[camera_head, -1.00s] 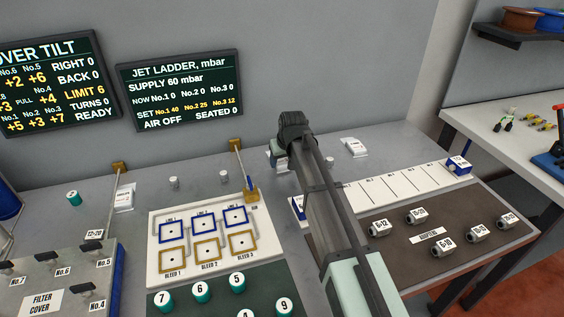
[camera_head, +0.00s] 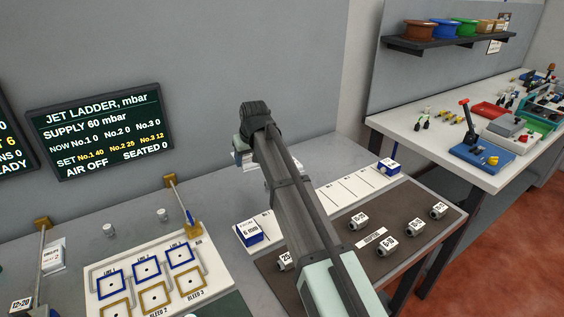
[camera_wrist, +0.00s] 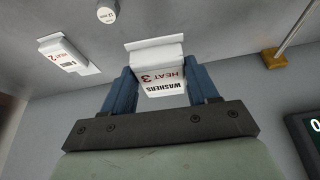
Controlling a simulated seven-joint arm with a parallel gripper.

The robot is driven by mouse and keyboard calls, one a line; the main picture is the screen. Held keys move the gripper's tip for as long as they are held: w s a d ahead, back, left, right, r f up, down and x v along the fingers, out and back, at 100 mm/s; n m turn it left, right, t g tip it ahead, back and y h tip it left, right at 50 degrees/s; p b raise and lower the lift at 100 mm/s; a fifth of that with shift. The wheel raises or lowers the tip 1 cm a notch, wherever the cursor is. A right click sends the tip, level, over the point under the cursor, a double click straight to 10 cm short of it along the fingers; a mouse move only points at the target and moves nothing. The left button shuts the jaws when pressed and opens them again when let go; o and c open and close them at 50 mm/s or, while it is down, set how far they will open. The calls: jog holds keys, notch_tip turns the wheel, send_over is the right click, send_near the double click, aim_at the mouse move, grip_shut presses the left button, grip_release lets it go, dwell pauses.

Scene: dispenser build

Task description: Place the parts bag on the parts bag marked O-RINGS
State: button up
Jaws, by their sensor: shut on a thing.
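My gripper (camera_wrist: 163,78) is shut on a white parts bag (camera_wrist: 160,68) printed WASHERS and HEAT 3, which sits between the two blue fingers in the wrist view. Whether it touches the bench is unclear. In the head view my arm hides most of the gripper and bag. A second white bag (camera_wrist: 70,57), printed HEAT 2, lies flat to the left in the wrist view, apart from the fingers; its other label is too small to read. Another white bag (camera_head: 53,257) lies at the left of the head view, its print too small to read. I cannot make out O-RINGS on any bag.
Small grey cylinders (camera_head: 163,215) stand behind the board. A blue 6 mm box (camera_head: 250,233), a white strip (camera_head: 331,197) and a brown adapter mat (camera_head: 414,220) lie right of and below the gripper.

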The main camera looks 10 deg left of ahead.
jog(key=w+d+r+m, duration=0.2)
jog(key=w+d, duration=1.2)
jog(key=d, duration=0.1)
jog(key=shift+w+a+f+n, duration=0.15)
jog(key=shift+a+f+n, duration=0.25)
jog(key=shift+f, duration=1.2)
jog(key=shift+w+a+f+n, duration=0.2)
jog(key=shift+f+n, duration=0.35)
jog(key=shift+f, duration=1)
jog(key=shift+w+a+f+n, duration=0.15)
jog(key=shift+a+f+n, duration=0.25)
jog(key=shift+f, duration=1.2)
jog(key=shift+d+f, duration=0.1)
jog(key=shift+f, duration=0.05)
jog(key=o, duration=1.1)
jog(key=v, duration=1.2)
jog(key=shift+w+d, duration=0.1)
